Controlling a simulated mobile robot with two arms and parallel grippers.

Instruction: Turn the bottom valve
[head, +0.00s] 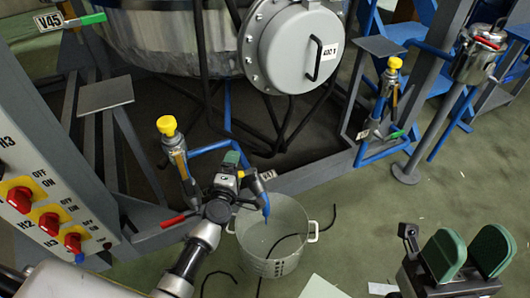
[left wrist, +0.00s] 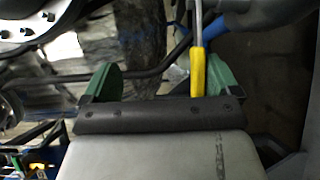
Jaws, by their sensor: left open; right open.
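The bottom drain (head: 263,195) shows as a blue spout pointing down over a pot, below the large vessel. My left gripper (head: 231,165) is right beside it and hides most of the valve body. In the left wrist view my left gripper (left wrist: 158,78) is open, its green fingers apart. A yellow handle (left wrist: 198,73) on a metal stem lies between them, close to the right finger; I cannot tell if they touch. A red lever (head: 174,220) shows left of my left gripper. My right gripper (head: 467,250) is open and empty at the lower right.
The grey pot (head: 283,262) stands on the floor under the spout. A yellow-knobbed valve (head: 167,126) rises left of my left gripper, another (head: 394,64) farther right. A control box (head: 45,200) with red switches is at the left. Green floor at right is mostly clear.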

